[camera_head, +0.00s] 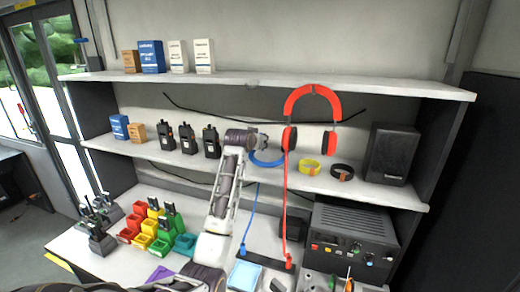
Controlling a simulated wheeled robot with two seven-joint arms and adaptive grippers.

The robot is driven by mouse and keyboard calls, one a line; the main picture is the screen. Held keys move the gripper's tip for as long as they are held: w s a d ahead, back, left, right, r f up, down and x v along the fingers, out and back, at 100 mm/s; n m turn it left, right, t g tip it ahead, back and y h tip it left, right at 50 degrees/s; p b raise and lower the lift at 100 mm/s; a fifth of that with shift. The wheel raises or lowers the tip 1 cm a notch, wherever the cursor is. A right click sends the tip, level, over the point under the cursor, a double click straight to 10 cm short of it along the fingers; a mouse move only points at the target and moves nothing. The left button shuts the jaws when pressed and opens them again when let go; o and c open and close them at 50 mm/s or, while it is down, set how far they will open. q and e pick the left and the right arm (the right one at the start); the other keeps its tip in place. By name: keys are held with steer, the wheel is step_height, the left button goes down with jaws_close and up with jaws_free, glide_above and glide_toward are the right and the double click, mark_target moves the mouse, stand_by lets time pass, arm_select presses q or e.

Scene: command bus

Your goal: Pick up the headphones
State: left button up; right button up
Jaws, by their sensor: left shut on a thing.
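The red headphones (313,91) with black ear pads hang in the air in front of the middle shelf. Their band arches at the top, and a red cord runs down from the left ear cup. My left gripper (279,140) is at that left ear cup and is shut on the headphones. Its fingertips are small and partly hidden by the cup. My right gripper is not in view.
The middle shelf (225,167) holds several black radios (188,139), a yellow tape roll (310,167), a black one (342,172) and a black speaker (392,154). Below are coloured bins (159,246) and a black control unit (350,246).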

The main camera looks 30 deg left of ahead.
arm_select(q)
steer(key=shift+r+b, duration=0.55)
steer(key=shift+r, duration=2.75)
steer(key=shift+f, duration=0.1)
